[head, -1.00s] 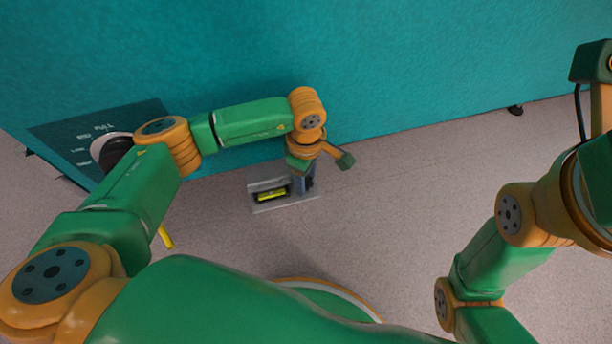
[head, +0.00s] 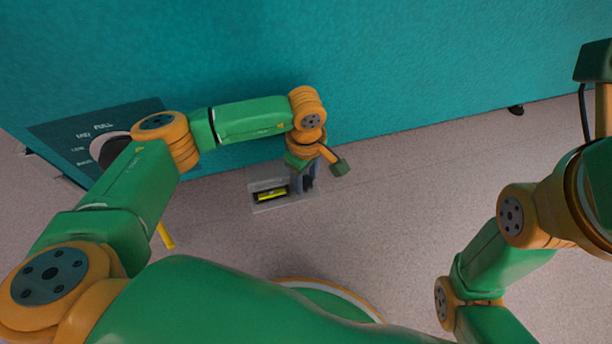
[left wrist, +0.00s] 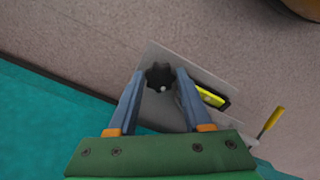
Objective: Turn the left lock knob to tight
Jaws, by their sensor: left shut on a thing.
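The left lock knob, a black lobed knob (left wrist: 159,76) with a pale centre, stands on a grey plate (left wrist: 152,55) low beside the teal cabinet. My left gripper (left wrist: 160,77) points down at it, with one blue-grey finger on each side, and is shut on the knob. In the head view the plate (head: 290,205) shows beside my left gripper (head: 309,184), whose wrist and fingers mostly hide the knob. No mark for tight can be read. My right arm shows at the right, but its gripper is out of the picture.
A yellow bubble level (head: 272,194) sits on the plate close to my left gripper. The teal cabinet wall (head: 420,60) rises just behind, with a labelled dial panel (head: 65,135) at the left. A yellow rod (head: 165,236) shows below my left arm. Open floor lies to the right.

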